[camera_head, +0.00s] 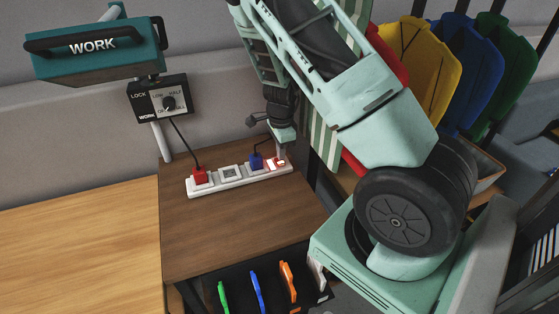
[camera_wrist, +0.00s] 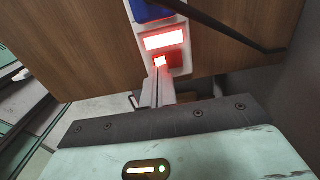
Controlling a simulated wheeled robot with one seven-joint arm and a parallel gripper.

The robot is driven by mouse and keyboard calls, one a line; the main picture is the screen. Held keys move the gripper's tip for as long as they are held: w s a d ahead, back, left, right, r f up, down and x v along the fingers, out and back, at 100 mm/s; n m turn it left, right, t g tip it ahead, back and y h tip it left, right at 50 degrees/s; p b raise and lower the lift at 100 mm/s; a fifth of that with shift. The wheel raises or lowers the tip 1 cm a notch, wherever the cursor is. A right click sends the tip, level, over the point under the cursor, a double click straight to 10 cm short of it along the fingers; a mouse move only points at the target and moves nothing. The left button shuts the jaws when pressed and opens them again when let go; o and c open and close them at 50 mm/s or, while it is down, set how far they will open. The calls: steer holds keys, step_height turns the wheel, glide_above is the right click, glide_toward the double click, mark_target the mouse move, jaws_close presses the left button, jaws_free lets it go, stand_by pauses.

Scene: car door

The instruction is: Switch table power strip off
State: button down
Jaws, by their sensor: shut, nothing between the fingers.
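The white power strip (camera_head: 240,179) lies near the back edge of the dark brown table. A red plug (camera_head: 199,175) and a blue plug (camera_head: 256,161) sit in it. Its right end has a red lit switch (camera_head: 275,163), which glows in the wrist view (camera_wrist: 165,40) with a smaller lit red square (camera_wrist: 160,61) just below it. My gripper (camera_head: 281,158) is over the strip's right end. In the wrist view its closed fingers (camera_wrist: 159,75) are empty, with their tips right at the smaller lit square. I cannot tell whether they touch it.
A teal WORK lamp (camera_head: 92,48) and a control box with a knob (camera_head: 160,98) stand at the back left. A lighter wooden table (camera_head: 80,245) adjoins on the left. Coloured handles (camera_head: 256,290) hang at the front. Coloured chairs or bins (camera_head: 455,70) stand at the right.

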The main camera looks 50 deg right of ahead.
mark_target(281, 163)
steer(key=shift+f+b, duration=0.75)
steer(key=shift+f, duration=0.2)
stand_by(0.9)
step_height(281, 163, up, 7)
steer(key=p, duration=0.6)
steer(key=shift+r+p, duration=0.15)
steer(key=shift+p, duration=0.2)
stand_by(0.4)
